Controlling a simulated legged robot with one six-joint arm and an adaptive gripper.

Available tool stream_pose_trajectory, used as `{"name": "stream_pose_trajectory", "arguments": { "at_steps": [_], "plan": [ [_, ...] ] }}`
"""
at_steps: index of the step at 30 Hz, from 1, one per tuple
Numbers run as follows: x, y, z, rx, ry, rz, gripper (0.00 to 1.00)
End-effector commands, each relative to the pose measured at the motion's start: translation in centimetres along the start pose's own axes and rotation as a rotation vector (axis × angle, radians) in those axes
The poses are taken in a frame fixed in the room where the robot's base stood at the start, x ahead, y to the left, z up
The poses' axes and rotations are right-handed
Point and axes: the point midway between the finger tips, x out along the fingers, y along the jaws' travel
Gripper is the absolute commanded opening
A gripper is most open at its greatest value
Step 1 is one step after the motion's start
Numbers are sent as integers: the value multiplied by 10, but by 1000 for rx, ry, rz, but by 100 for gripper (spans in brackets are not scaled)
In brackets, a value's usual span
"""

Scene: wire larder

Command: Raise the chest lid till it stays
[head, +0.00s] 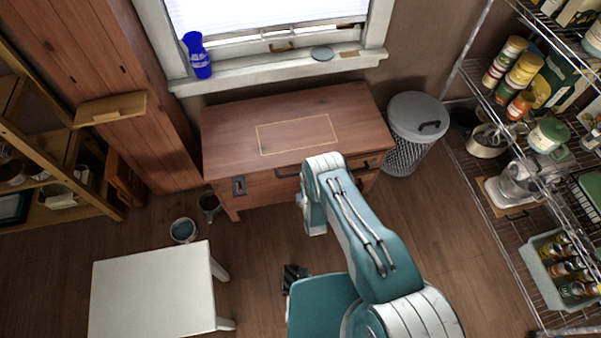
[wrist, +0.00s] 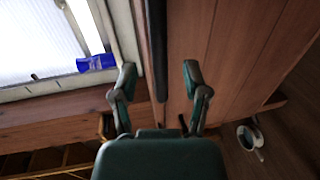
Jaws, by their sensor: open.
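The wooden chest (head: 275,192) stands below the window. Its lid (head: 240,120), with a pale inlaid rectangle, lies flat and looks closed. A dark handle (head: 287,171) shows on the front, partly hidden by my arm. A dark latch plate (head: 239,185) sits at the front left. In the wrist view my gripper (wrist: 160,85) is open, its two fingers apart. A dark bar (wrist: 156,45), which looks like the handle, runs into the gap between them; I cannot tell whether it touches either finger. In the head view my gripper is hidden by my arm.
A blue vase (head: 197,56) stands on the windowsill (head: 280,68). A lidded bin (head: 408,150) is close to the chest's right side. Wire shelves (head: 495,180) stand at right. A white table (head: 150,290) and a small bucket (head: 183,230) are at lower left.

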Motion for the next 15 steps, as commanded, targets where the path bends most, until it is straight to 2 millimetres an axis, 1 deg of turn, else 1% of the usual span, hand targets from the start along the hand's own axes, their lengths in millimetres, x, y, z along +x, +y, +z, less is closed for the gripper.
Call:
{"name": "stream_pose_trajectory", "arguments": {
  "at_steps": [3, 6, 10, 15],
  "plan": [
    [19, 0, 0, 0, 0, 0, 60],
    [31, 0, 0, 0, 0, 1, 60],
    [41, -1, 0, 0, 0, -1, 60],
    [46, -1, 0, 0, 0, -3, 60]
  ]
}}
